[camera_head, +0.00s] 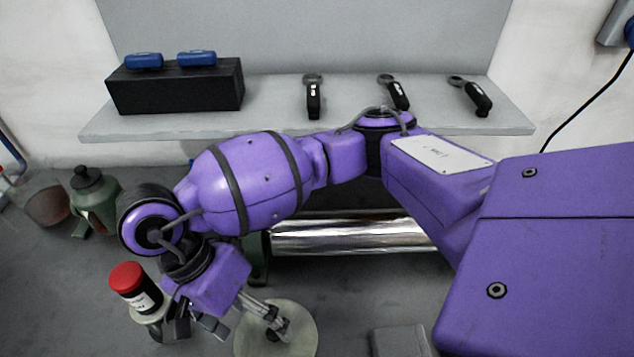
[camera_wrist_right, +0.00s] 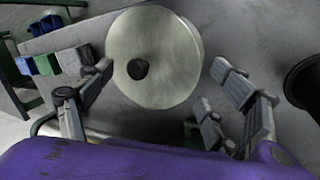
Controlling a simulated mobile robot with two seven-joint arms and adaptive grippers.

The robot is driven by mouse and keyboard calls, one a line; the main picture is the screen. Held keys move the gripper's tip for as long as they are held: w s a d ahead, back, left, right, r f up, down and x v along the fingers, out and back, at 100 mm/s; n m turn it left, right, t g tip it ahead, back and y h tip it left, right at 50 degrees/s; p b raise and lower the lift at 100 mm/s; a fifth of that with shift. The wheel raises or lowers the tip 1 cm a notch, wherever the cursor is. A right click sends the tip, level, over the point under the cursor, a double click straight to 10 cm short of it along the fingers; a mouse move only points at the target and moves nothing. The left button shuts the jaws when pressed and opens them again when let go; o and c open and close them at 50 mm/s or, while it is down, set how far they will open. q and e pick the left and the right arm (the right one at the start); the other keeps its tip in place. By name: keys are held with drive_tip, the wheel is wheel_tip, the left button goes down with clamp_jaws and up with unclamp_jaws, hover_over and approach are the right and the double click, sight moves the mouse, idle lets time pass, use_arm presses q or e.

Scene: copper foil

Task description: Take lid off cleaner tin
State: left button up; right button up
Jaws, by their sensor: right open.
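My right gripper (camera_head: 240,328) reaches in at the lower left of the head view, its fingers spread and empty. Beside and partly under its fingers is a pale round disc (camera_head: 302,335). In the right wrist view this disc (camera_wrist_right: 180,40) has a dark knob at its centre and shows beyond the open fingers (camera_wrist_right: 158,82), apart from them. It looks like a lid seen from above; whether a tin is under it I cannot tell. A dark container with a red cap (camera_head: 127,277) stands left of the gripper. My left gripper is not in view.
A green container with a dark top (camera_head: 85,181) and a glass vessel (camera_head: 44,199) stand at the far left. A shiny foil roll (camera_head: 350,236) lies behind my arm. A shelf (camera_head: 270,118) carries a black box (camera_head: 175,88) and several small items. A grey block (camera_head: 398,341) is at the front.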

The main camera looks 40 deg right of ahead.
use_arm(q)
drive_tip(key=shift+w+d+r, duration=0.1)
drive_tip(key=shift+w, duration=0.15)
use_arm(e)
drive_tip(key=shift+s+f, duration=0.3)
drive_tip(key=shift+f, duration=0.35)
drive_tip(key=shift+w+r, duration=0.1)
drive_tip(key=c, duration=1.1)
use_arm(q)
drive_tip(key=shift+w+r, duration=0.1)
use_arm(e)
drive_tip(key=shift+c, duration=0.4)
drive_tip(key=shift+r, duration=0.1)
